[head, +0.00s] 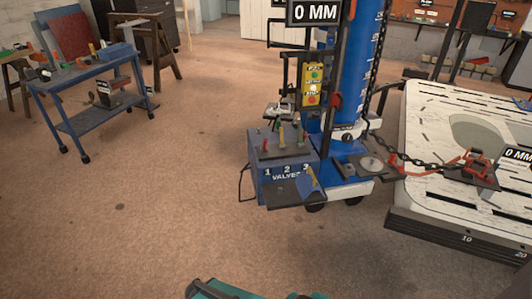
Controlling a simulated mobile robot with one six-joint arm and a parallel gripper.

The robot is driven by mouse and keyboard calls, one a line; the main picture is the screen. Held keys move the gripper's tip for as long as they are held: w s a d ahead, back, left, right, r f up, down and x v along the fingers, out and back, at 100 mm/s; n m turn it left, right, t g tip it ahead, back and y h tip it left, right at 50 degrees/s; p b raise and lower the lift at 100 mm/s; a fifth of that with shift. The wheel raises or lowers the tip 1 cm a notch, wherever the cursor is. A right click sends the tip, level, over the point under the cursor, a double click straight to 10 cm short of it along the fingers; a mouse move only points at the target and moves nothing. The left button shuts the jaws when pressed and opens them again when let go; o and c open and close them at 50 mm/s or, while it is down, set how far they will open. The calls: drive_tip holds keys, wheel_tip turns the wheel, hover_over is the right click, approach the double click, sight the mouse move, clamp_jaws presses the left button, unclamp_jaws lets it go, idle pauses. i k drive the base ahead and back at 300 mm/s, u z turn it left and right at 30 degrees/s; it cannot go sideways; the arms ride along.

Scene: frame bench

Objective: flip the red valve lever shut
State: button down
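A blue valve box (287,180) marked 1, 2, 3 and VALVES stands at the foot of the blue column, in the middle of the head view. Several small levers rise from its dark top. The one at the left, above the 1, looks red (265,146). My gripper is not in view, and nothing is seen touching the levers.
A blue column (355,75) with a yellow button panel (313,85) stands behind the box. A chain (415,163) runs right to a slotted pale platform (430,115). A blue cart (95,75) stands at left. The brown floor in front is clear.

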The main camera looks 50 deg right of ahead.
sight(264, 149)
drive_tip(key=z, duration=0.05)
drive_tip(key=i, duration=0.9)
drive_tip(key=u, duration=0.05)
